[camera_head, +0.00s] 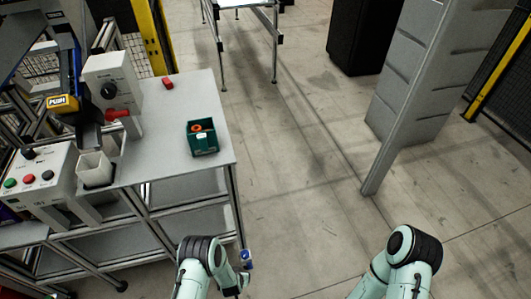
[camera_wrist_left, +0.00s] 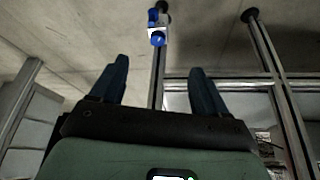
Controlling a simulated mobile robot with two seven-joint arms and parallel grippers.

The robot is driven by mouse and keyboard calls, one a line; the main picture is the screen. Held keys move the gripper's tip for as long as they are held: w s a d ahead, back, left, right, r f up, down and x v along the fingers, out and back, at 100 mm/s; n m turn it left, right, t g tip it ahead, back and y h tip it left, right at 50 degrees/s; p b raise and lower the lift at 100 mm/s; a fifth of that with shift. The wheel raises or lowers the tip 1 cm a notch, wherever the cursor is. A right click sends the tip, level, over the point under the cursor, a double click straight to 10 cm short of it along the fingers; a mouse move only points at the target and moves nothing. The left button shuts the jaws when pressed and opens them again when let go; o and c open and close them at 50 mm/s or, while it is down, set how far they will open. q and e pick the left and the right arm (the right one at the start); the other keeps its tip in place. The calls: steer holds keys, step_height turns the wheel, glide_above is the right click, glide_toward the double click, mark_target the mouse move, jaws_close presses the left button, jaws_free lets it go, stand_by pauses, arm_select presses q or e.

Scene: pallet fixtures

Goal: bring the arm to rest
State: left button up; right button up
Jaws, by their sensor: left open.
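My left gripper (camera_wrist_left: 159,64) shows in the left wrist view with its two dark fingers apart and nothing between them. Beyond the fingertips are grey floor and metal frame posts. In the head view my left arm (camera_head: 203,252) is folded at the bottom, beside the lower right corner of the workbench; its fingers cannot be made out there. My right arm (camera_head: 408,250) is bent at the bottom right over bare floor, and its gripper is outside the picture.
The grey workbench (camera_head: 170,125) holds a green bin (camera_head: 202,146) with an orange ring-like part, a red piece (camera_head: 168,83) and a control box (camera_head: 113,82). A blue-and-white fitting (camera_wrist_left: 157,27) is beside a frame post. Open floor lies right of the bench; a grey pillar (camera_head: 430,90) stands farther back.

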arm_select(q)
steer(key=s+a+r+n+g+h+b, duration=0.15)
steer(key=s+b, duration=0.35)
steer(key=s, duration=0.6)
steer(key=s+r+n+g+h+b, duration=0.1)
steer(key=s+n+g+h+b, duration=0.3)
steer(key=s, duration=0.7)
arm_select(e)
step_height(320, 180, down, 9)
steer(key=w+t+b, duration=0.1)
steer(key=w, duration=0.1)
arm_select(q)
step_height(320, 180, up, 15)
steer(key=m+y+p, duration=0.1)
steer(key=y+p, duration=0.1)
steer(key=p, duration=1.2)
steer(key=shift+s+f, duration=0.2)
steer(key=shift+s, duration=0.25)
arm_select(e)
step_height(320, 180, up, 13)
steer(key=shift+r+g, duration=0.2)
steer(key=shift+g, duration=0.2)
